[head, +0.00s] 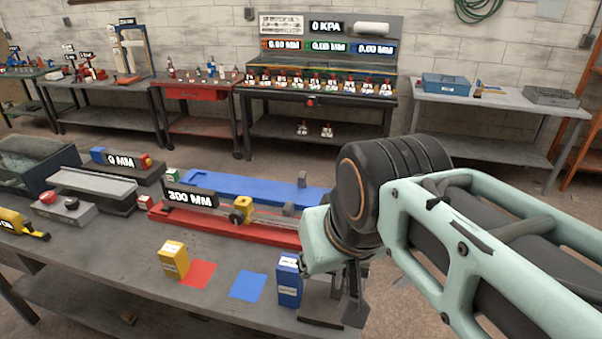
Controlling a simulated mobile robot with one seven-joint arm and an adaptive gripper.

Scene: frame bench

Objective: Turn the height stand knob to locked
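My gripper (345,299) points down over the right end of the near bench, right of the blue box. Its dark fingers blend with dark parts below them, so I cannot tell whether it is open or touching anything. No knob marked as locked can be made out. An upright frame (133,50) with blue and yellow parts and a small display stands on the back left bench; it may be the height stand, but I cannot be sure. A red rail (270,232) with a yellow slider (242,208) and a "300 MM" display (190,197) lies on the near bench.
The near bench (120,255) also holds a yellow box (174,260), a blue box (289,280), red and blue flat squares, a blue rail (240,187) and a "0 MM" device (121,162). Other benches line the wall. Open floor lies between.

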